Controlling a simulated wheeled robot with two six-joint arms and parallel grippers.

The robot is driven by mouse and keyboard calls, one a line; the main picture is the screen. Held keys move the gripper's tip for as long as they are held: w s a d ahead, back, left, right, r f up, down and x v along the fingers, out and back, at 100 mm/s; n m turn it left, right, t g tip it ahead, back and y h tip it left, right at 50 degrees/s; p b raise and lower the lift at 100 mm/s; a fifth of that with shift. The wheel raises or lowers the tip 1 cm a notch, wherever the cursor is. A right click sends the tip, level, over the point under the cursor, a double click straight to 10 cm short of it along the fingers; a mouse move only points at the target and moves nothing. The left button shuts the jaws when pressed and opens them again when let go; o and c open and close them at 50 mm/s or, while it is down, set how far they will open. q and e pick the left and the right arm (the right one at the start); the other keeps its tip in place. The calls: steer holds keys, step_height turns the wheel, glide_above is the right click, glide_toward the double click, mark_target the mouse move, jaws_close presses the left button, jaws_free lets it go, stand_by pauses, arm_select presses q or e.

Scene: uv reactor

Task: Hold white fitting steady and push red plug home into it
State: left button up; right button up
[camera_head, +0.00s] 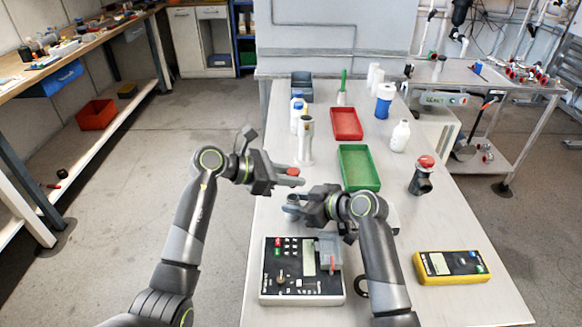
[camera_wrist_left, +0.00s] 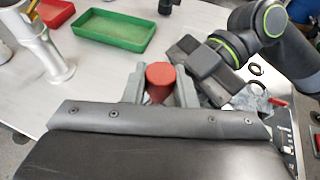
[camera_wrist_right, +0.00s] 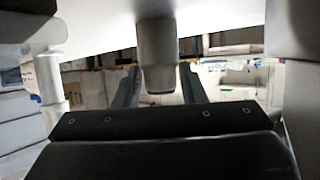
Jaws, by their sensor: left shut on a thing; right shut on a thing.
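The red plug (camera_head: 293,171) is between the fingertips of my left gripper (camera_head: 287,179), which is shut on it. Its round red top also shows between the fingers in the left wrist view (camera_wrist_left: 160,74). My right gripper (camera_head: 300,207) is lower in the head view and shut on the white fitting (camera_head: 292,200), which looks greyish there. In the right wrist view the fitting (camera_wrist_right: 156,58) is a pale cylinder between the two fingers. In the head view the plug appears above the fitting and apart from it. The plug's lower end is hidden by my left gripper.
A control box (camera_head: 268,284) and a yellow meter (camera_head: 452,267) lie at the table's near side. A green tray (camera_head: 359,168), a red tray (camera_head: 346,124), a white cylinder on a base (camera_head: 306,140) and a dark valve with a red cap (camera_head: 421,180) stand farther back.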

mark_target(290, 196)
arm_select(q)
steer(key=shift+f, duration=1.2)
steer(key=shift+f, duration=1.8)
stand_by(0.6)
steer(key=o, duration=1)
steer(key=shift+f, duration=0.1)
steer(key=shift+s, duration=0.15)
steer(key=v, duration=1.2)
steer(key=shift+r, duration=0.3)
